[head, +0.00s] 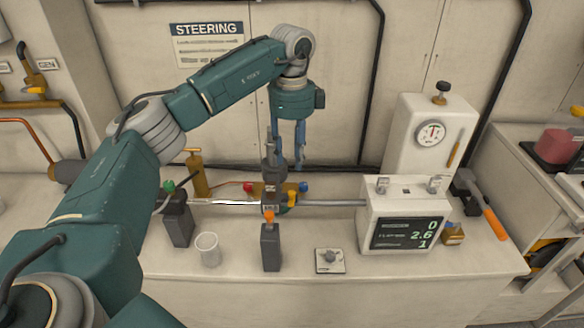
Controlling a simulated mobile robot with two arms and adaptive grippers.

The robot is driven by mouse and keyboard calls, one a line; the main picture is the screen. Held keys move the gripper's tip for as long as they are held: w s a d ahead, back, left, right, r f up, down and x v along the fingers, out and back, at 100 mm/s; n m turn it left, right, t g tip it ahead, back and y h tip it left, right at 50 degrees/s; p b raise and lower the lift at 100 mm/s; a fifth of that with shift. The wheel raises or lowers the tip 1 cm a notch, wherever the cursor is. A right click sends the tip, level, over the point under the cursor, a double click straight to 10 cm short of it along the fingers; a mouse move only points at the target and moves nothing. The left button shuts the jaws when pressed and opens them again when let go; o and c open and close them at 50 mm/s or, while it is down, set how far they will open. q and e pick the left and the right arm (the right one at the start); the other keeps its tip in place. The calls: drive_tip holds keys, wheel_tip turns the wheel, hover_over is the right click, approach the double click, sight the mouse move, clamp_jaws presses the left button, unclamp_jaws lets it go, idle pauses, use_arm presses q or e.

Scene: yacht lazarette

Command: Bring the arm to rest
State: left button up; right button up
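My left arm (190,105) comes in from the left, is teal and grey, and bends over the counter. Its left gripper (287,160) points down over the middle of the steering bench. A gap shows between its two blue-grey fingers and nothing is seen held in it. The fingers are close to a grey upright fitting (270,172) on the horizontal rod (325,203); I cannot tell whether they touch it. My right gripper is not in view.
The white counter (330,290) carries dark posts (271,248), a clear cup (208,249), a small switch plate (330,261), a display box (405,235) and a gauge housing (430,135). An orange-handled tool (494,222) lies right. A brass pump (196,175) stands behind the rod.

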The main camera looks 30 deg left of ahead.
use_arm(q)
drive_tip(key=shift+r, duration=0.35)
